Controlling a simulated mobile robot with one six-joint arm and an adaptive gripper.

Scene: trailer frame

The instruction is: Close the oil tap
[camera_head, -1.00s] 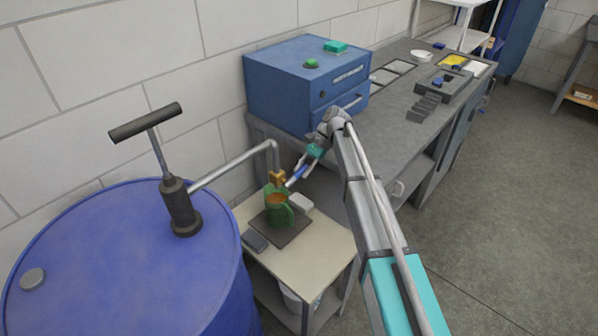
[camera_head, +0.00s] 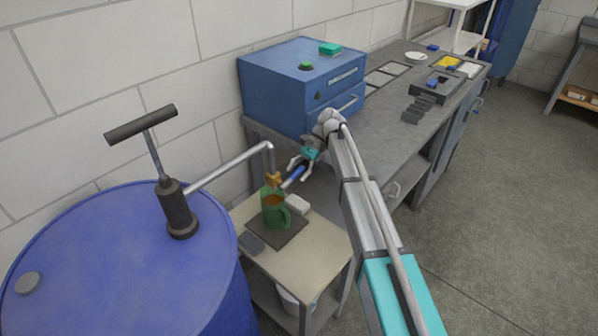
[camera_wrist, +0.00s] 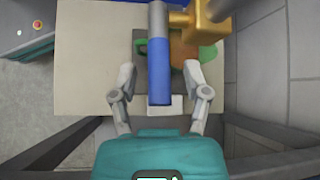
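The oil tap is a brass body (camera_head: 273,180) at the end of the grey pump pipe, with a blue lever handle (camera_head: 293,176) pointing up and to the right. In the wrist view, the blue handle (camera_wrist: 159,72) lies lengthwise between the two spread fingers of my gripper (camera_wrist: 158,88), with a visible gap on each side. The brass body (camera_wrist: 208,28) is at the upper right there. My gripper (camera_head: 298,170) is open around the handle. A green jug (camera_head: 274,212) with amber oil stands under the tap; in the wrist view it is partly hidden.
The jug stands on a dark mat (camera_head: 284,238) on a small beige table (camera_head: 305,262), with a white block (camera_head: 298,204) and a dark pad (camera_head: 251,243). A blue drum (camera_head: 105,270) with a hand pump (camera_head: 177,210) is left. A blue cabinet (camera_head: 278,92) stands behind my arm.

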